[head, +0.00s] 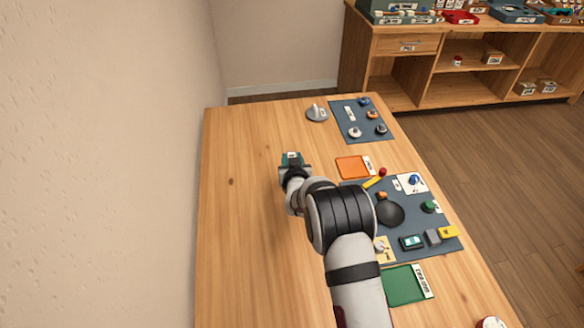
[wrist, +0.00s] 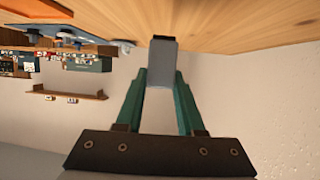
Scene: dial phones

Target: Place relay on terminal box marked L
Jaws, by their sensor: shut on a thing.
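My gripper (head: 291,163) is over the left middle of the table in the head view. In the wrist view its two green fingers (wrist: 160,78) are shut on a grey block with a dark end, which I take to be the relay (wrist: 162,60). The block points away from the gripper toward the wooden surface; whether it touches the surface I cannot tell. In the head view the block is mostly hidden by the gripper. No terminal box with a readable L shows; the small labels are too small to read.
A dark mat (head: 450,246) at right holds a green-black box (head: 412,241), a grey block (head: 432,237), a yellow piece (head: 449,231) and a black bowl-like thing (head: 390,213). An orange tray (head: 352,167), green tray (head: 405,285) and far blue mat (head: 350,126) lie around. The table's left side is clear.

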